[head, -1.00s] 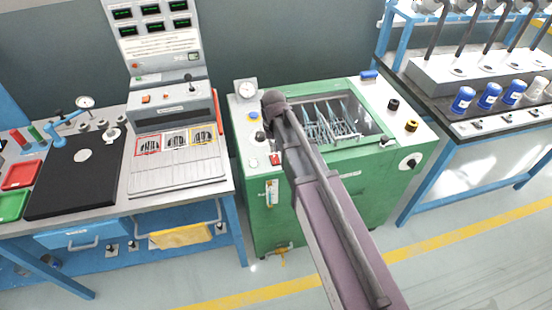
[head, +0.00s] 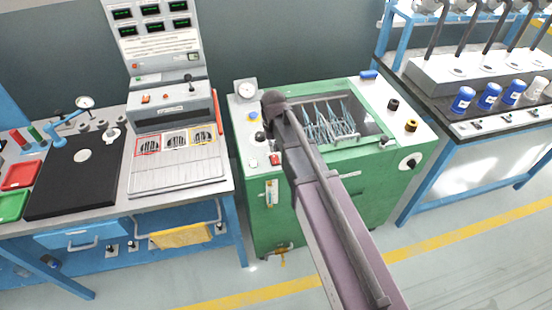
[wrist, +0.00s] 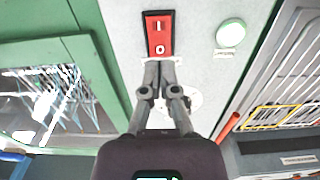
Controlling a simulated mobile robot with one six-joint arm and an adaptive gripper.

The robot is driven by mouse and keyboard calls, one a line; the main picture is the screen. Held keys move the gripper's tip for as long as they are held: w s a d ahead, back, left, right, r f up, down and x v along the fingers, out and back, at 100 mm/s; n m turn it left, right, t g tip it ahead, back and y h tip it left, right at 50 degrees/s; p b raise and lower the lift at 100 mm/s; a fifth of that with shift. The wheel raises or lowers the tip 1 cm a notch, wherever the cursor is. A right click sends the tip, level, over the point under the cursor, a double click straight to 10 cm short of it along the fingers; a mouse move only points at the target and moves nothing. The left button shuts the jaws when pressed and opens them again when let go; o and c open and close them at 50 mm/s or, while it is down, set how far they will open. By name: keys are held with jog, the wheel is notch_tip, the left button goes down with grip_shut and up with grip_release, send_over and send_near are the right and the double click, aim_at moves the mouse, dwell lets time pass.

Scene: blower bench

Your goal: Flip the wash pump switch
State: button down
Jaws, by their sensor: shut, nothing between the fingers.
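The red rocker switch (wrist: 158,34), marked I and O in a dark frame, is on the pale top of the green machine. It also shows in the head view (head: 275,159), at the front left of the machine top. My gripper (wrist: 160,62) is shut and empty. In the wrist view its fingertips are at the O end of the switch; I cannot tell whether they touch it. In the head view my arm reaches over the machine, and my fingers cannot be made out. The switch's label is not readable.
A pale green round button (wrist: 231,33) is beside the switch. The open tub (head: 372,122) with wire racks is to the right of the switch in the head view. A gauge (head: 246,89) stands at the machine's back left. A bench with a control panel (head: 172,107) is on the left.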

aim_at(274, 156)
jog(key=shift+f+b, duration=1.35)
jog(key=shift+f, duration=0.05)
dwell(1.2)
jog(key=shift+r+p, duration=3.55)
jog(key=shift+d, duration=0.1)
jog(key=s+d+m, duration=0.1)
jog(key=s+d, duration=0.5)
jog(key=d, duration=0.3)
jog(key=s+d+m, duration=0.2)
jog(key=s+d, duration=0.5)
jog(key=d, duration=0.3)
jog(key=shift+s+d, duration=0.25)
jog(key=shift+d, duration=0.05)
jog(key=c, duration=1.4)
grip_release()
